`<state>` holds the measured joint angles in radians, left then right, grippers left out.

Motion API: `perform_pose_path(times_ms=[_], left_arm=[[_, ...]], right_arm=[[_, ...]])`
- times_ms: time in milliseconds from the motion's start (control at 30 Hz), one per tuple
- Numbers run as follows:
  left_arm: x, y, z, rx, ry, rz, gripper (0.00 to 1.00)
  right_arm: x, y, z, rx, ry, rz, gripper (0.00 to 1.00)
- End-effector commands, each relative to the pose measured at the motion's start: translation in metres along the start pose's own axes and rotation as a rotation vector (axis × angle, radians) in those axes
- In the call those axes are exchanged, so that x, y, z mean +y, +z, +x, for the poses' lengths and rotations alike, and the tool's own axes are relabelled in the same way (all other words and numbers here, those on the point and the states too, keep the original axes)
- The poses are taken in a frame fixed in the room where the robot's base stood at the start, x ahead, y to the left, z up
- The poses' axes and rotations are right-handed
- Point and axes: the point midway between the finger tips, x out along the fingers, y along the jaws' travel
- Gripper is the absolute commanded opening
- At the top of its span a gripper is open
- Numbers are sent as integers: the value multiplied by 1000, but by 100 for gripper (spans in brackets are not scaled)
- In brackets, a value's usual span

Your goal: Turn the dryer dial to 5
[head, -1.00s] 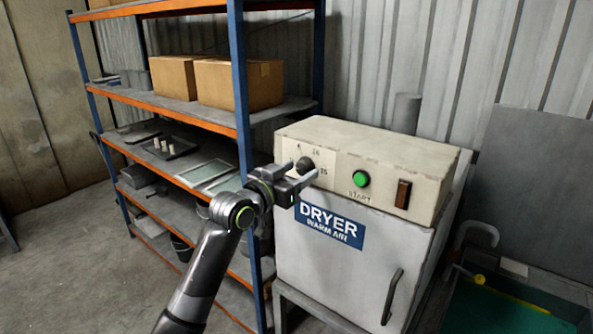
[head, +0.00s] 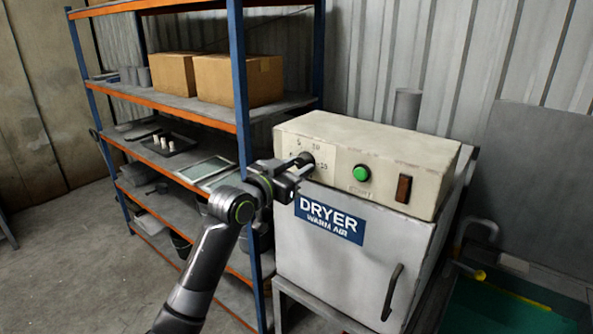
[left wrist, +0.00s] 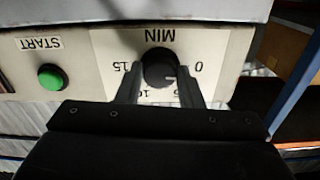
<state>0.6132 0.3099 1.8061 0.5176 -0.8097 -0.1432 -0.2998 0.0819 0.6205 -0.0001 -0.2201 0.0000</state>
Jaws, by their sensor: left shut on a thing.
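The dryer (head: 345,230) is a cream and grey cabinet with a control panel on top. Its round black dial (head: 306,158) is at the panel's left end; the dial (left wrist: 160,68) shows upside down in the left wrist view, ringed by 0, 5, 10 and 15 with MIN beside it. A small pale mark on the dial lies on the 0 and 5 side; its exact reading is unclear. My left gripper (head: 301,163) is shut on the dial, one finger on each side. The fingers (left wrist: 160,84) partly cover the scale. My right gripper is not in view.
A green START button (head: 361,174) and a dark rocker switch (head: 403,188) sit right of the dial. A blue and orange shelf rack (head: 240,90) with cardboard boxes (head: 238,80) stands close on the left. A green-bottomed tub (head: 510,310) is at lower right.

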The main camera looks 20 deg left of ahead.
Motion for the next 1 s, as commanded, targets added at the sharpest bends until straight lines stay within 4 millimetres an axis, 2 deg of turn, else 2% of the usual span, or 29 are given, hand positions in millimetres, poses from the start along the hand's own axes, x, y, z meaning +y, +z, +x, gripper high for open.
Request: perform_pose_path(times_ms=[600,1000], left_arm=[[-1,3,0,1,-1,542,11],[-1,2,0,-1,0,837,11]], right_arm=[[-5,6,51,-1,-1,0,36],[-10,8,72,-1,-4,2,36]])
